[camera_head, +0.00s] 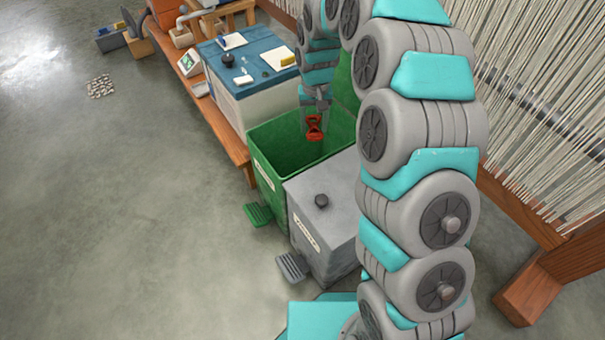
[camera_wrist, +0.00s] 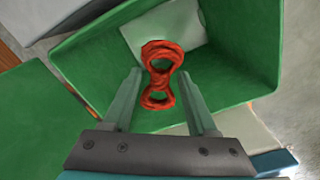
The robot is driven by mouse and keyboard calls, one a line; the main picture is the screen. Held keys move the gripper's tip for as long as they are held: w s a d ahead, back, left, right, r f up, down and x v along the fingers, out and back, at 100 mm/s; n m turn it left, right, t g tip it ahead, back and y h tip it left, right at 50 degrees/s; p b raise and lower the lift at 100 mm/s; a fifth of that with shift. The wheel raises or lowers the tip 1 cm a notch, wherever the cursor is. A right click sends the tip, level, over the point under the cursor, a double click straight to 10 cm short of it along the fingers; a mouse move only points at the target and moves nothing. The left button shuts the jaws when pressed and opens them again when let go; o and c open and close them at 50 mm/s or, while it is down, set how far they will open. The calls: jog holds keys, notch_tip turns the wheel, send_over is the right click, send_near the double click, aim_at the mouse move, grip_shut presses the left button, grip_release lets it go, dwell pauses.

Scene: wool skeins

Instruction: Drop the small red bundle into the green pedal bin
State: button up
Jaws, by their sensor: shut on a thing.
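The small red bundle (camera_head: 314,127) is a twisted figure-eight skein. It also shows in the wrist view (camera_wrist: 160,75), between and beyond the finger ends. My gripper (camera_head: 315,112) points down and is shut on the bundle; its two fingers show in the wrist view (camera_wrist: 162,100). The green pedal bin (camera_head: 262,160) stands open, with its lid raised behind my arm. In the head view the bundle appears over the bin's opening, and the wrist view shows the green bin walls (camera_wrist: 235,90) around it. A pale patch (camera_wrist: 165,30) lies inside the bin beyond the bundle.
A closed grey pedal bin (camera_head: 320,225) with a black knob stands right beside the green bin. A blue-topped cabinet (camera_head: 250,65) stands on a wooden bench behind. Pale warp threads (camera_head: 545,100) run along the right. Open floor (camera_head: 130,220) lies to the left.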

jog(key=shift+f, duration=0.5)
jog(key=o, duration=1.4)
jog(key=shift+c, duration=0.2)
jog(key=shift+r, duration=0.1)
notch_tip(320, 180, up, 7)
jog(key=shift+w+r, duration=0.1)
jog(key=shift+r, duration=0.2)
